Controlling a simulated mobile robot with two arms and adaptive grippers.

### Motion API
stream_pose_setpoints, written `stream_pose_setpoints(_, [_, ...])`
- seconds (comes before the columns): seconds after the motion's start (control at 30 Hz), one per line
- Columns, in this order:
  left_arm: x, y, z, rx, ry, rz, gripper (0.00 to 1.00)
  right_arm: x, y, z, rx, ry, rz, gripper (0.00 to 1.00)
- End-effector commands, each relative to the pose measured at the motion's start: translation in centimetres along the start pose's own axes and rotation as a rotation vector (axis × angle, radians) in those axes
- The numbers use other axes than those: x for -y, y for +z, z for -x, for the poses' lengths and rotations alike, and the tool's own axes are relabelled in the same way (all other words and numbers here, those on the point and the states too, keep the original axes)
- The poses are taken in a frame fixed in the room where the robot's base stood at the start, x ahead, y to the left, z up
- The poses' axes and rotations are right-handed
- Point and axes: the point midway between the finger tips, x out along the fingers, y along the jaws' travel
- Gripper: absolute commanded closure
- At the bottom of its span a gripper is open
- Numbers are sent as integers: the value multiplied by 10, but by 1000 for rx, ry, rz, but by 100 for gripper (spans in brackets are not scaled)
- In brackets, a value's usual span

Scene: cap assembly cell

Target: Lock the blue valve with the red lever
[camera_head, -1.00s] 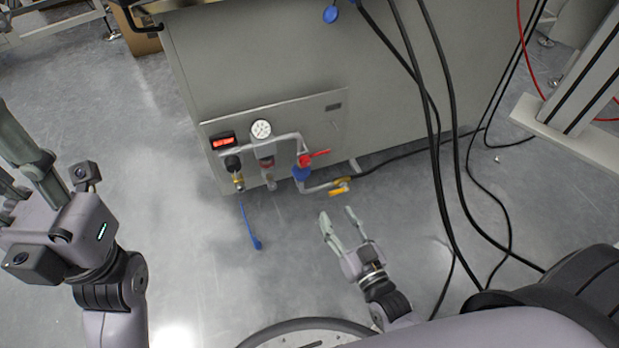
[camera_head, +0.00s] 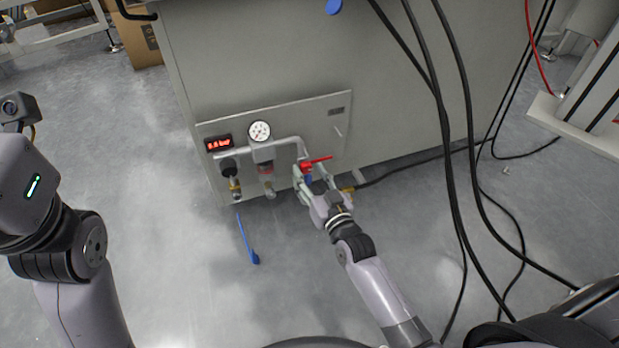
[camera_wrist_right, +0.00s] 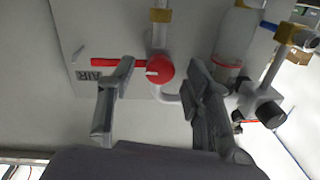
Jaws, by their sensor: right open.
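The red lever (camera_head: 317,161) sticks out to the right on top of the valve on the panel in the head view. In the right wrist view the lever's handle (camera_wrist_right: 104,62) points left from its round red hub.
The grey cabinet panel (camera_head: 222,128) carries a pressure gauge (camera_head: 259,131), a red display (camera_head: 219,143) and pipe fittings. Black cables (camera_head: 440,110) hang on the right. A thin blue item (camera_head: 247,240) shows below the panel. Grey floor is open at left.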

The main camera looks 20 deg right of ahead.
Motion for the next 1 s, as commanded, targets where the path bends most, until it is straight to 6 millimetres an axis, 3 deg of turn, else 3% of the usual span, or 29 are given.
stream_pose_setpoints(0.37, [-1, -2, -2, -11, 4, -1, 58, 0, 0, -7, 0, 0, -1, 54])
stream_pose_setpoints(1.0, [-1, -2, -2, -11, 4, -1, 58, 0, 0, -7, 0, 0, -1, 96])
